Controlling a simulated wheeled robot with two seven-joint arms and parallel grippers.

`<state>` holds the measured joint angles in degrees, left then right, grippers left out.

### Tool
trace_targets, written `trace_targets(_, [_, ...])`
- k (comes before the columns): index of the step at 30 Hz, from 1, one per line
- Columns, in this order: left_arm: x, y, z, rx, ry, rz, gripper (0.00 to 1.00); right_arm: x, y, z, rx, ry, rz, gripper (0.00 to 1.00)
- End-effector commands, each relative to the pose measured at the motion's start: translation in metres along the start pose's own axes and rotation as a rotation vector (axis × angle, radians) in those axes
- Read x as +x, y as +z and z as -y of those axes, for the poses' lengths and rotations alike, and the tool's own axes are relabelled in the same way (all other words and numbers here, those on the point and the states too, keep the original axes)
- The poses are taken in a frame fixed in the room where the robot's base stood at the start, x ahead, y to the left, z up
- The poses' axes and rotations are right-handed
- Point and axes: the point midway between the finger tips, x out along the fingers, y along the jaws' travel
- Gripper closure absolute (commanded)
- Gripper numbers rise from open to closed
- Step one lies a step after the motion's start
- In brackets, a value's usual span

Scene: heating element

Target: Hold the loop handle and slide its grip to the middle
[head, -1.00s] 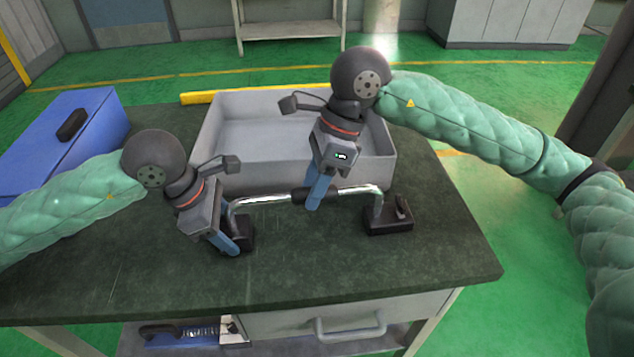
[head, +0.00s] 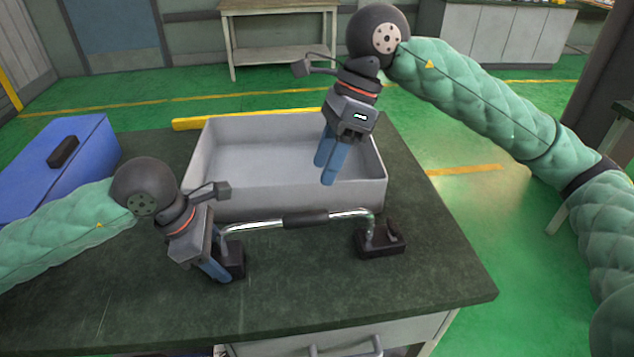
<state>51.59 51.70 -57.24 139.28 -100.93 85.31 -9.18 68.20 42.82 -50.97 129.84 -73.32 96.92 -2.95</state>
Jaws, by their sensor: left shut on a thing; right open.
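The loop handle (head: 347,213) is a chrome bar standing on two black feet on the dark green worktop, in front of the grey tray. Its black grip (head: 305,219) sits around the middle of the bar. My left gripper (head: 222,272) is shut at the handle's left foot (head: 236,259), partly covering it. My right gripper (head: 327,171) is open and empty, raised above and behind the bar, over the tray and apart from the grip. The right foot (head: 380,240) is in clear view.
The grey tray (head: 290,204) stands just behind the handle. A blue box (head: 45,165) is at the back left, and a yellow bar (head: 245,115) lies behind the tray. The worktop (head: 330,290) in front and to the right of the handle is clear.

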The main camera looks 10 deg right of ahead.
Motion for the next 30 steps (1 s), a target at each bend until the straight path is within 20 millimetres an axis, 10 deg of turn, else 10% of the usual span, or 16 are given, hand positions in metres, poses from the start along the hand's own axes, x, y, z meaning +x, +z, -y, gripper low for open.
trace_targets(19, [0.000, 0.000, 0.000, 0.000, 0.000, 0.001, 1.00, -0.021, 0.000, 0.000, -0.001, 0.001, 0.000, 0.51])
trace_targets(20, [0.000, 0.000, 0.000, 0.000, 0.000, 0.001, 0.40, -0.021, 0.000, 0.000, -0.001, 0.001, 0.000, 0.51])
trace_targets(21, [0.000, 0.000, 0.000, 0.000, 0.000, 0.001, 0.32, -0.021, 0.000, 0.000, -0.001, 0.001, 0.000, 0.51])
trace_targets(30, [0.000, 0.000, 0.000, 0.000, 0.000, 0.000, 0.20, -0.021, 0.000, 0.000, -0.001, 0.001, 0.000, 0.51])
